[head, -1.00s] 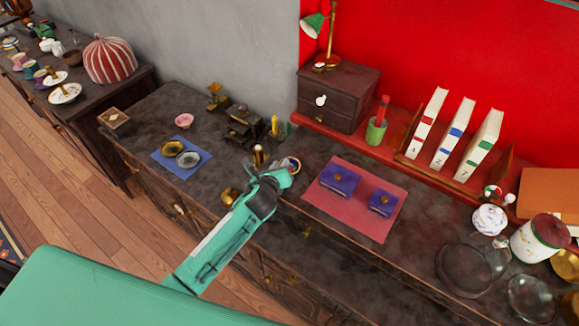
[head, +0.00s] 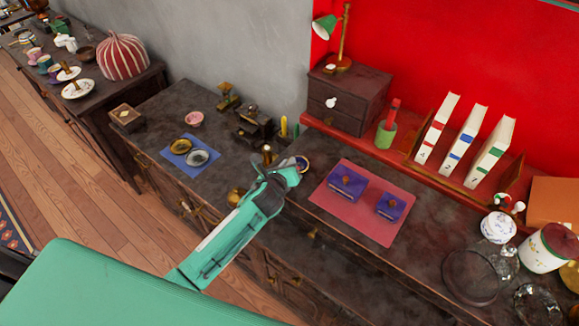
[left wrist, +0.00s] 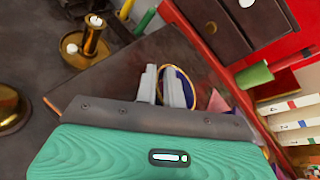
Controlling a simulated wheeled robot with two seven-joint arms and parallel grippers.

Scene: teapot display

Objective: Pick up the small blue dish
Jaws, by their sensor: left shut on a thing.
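The small blue dish (head: 303,163), with a gold rim, shows at the tip of my left gripper (head: 294,169) in the head view, over the dark counter left of the red mat. In the left wrist view the dish (left wrist: 180,75) is seen between and behind the two grey fingers of the left gripper (left wrist: 166,74), its rim standing out past the right finger. The gripper is shut on the dish's edge. The fingers hide part of the dish, and I cannot tell whether it still touches the counter. My right gripper is not in view.
A brass candlestick (left wrist: 90,40) stands close left of the gripper. The red mat (head: 365,215) with two blue boxes lies to the right. A blue mat (head: 185,150) with two small dishes lies to the left. A dark drawer box (head: 345,95) stands behind.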

